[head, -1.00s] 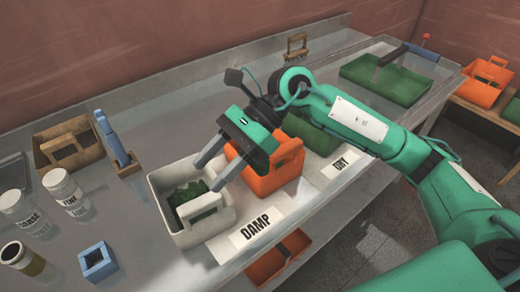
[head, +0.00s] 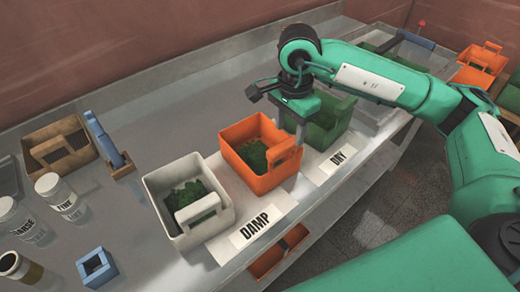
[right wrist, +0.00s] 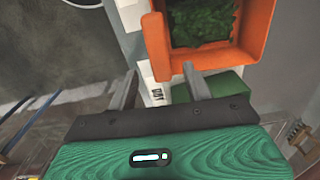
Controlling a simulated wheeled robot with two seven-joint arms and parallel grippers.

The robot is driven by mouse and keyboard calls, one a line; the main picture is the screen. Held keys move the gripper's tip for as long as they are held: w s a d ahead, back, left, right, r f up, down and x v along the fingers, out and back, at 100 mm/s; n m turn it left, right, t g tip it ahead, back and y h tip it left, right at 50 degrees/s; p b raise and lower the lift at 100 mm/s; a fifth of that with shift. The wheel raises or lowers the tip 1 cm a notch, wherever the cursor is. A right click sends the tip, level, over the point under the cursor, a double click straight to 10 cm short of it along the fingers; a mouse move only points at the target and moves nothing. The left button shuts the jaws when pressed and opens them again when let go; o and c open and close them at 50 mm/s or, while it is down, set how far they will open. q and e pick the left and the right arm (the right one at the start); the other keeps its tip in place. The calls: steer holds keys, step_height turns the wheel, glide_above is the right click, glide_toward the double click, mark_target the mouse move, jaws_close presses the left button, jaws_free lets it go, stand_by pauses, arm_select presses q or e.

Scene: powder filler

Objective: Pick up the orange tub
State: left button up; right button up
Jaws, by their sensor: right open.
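An orange tub (head: 236,150) with green contents and a raised handle stands upright on the metal table, between a white tub (head: 160,212) and a green tub (head: 338,128). My right gripper (head: 300,128) is above the orange tub's right side, pointing down, open and empty. In the right wrist view the jaws (right wrist: 165,88) are spread apart, and the orange tub (right wrist: 213,58) fills the top right, close to one finger. I cannot tell whether they touch. My left gripper is out of view.
DAMP (head: 254,231) and DRY (head: 339,161) labels lie along the front edge. White jars (head: 60,194), a blue square holder (head: 97,268) and a wooden caddy (head: 30,138) stand left. Other orange tubs are below the table (head: 268,262) and on a right-hand bench (head: 478,76).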

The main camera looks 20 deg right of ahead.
mark_target(284, 145)
steer(key=shift+f, duration=0.85)
steer(key=f+p, duration=0.1)
steer(key=a+f, duration=0.1)
steer(key=f, duration=0.1)
steer(key=f+p, duration=0.1)
steer(key=shift+s+a+f+p, duration=0.15)
steer(key=shift+s+f+p, duration=0.1)
steer(key=shift+f+p, duration=0.1)
steer(key=shift+f, duration=0.35)
steer(key=shift+c, duration=0.2)
jaws_close()
